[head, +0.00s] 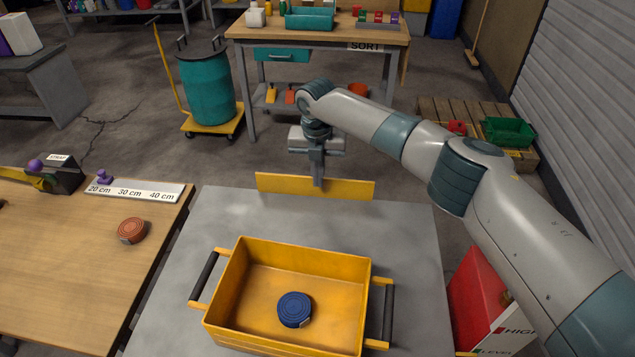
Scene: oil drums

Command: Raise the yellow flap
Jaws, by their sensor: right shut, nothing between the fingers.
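The yellow flap (345,188) is a long flat strip at the far edge of the grey table (405,255). It stands up from that edge, and its exact tilt is hard to tell. My right gripper (318,184) is shut and empty, pointing down at the middle of the flap. Its fingertips overlap the flap in the picture; I cannot tell whether they touch it. My left gripper is not in the head view.
A yellow crate (240,290) with black handles stands on the grey table, with a blue coil (295,310) inside. A wooden table (60,270) with a red coil (132,230) is at left. A red box (480,300) stands at right. A teal drum (207,85) is behind.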

